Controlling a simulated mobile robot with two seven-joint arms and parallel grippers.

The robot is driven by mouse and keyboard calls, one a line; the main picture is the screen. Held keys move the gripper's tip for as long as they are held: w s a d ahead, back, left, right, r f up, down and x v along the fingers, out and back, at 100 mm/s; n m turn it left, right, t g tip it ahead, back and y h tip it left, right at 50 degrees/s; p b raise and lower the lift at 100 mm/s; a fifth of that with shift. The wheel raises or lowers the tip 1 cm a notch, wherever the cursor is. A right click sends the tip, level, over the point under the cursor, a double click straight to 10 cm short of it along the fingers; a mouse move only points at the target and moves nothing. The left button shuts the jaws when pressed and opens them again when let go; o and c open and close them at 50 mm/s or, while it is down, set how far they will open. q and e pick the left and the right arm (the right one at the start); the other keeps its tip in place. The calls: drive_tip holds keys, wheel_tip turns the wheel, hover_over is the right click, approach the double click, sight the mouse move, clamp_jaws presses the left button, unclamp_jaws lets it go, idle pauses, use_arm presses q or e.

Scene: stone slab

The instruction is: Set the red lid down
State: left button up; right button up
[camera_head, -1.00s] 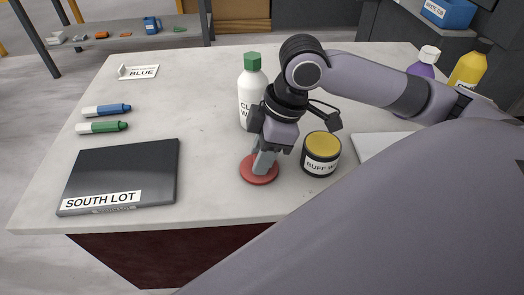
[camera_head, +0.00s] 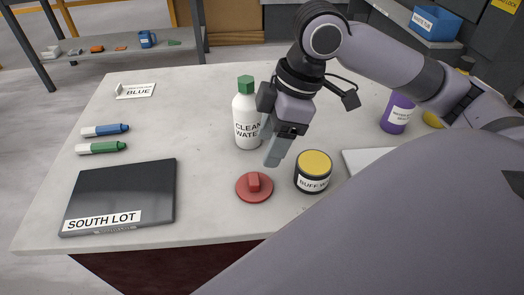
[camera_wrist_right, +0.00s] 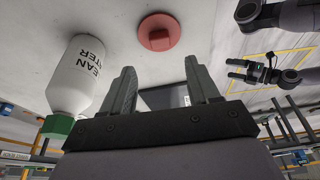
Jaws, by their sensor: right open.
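The red lid (camera_head: 243,192) lies flat on the slab (camera_head: 205,215), its block-shaped handle facing up. It stands left of the yellow-topped jar of buff (camera_head: 313,180) and apart from it. In the right wrist view the red lid (camera_wrist_right: 158,45) shows whole, beyond the fingertips. My right gripper (camera_head: 272,153) is open and empty, above and slightly behind the lid, clear of its handle. In the wrist view its two fingers (camera_wrist_right: 160,80) stand apart with nothing between them. My left gripper (camera_wrist_right: 240,69) shows small at the right of the wrist view, its fingers apart.
A white bottle (camera_head: 247,128) with a green cap stands close left of my right gripper. A purple bottle (camera_head: 397,113) stands right.

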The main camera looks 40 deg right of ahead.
drive_tip(key=v, duration=0.3)
idle(0.6)
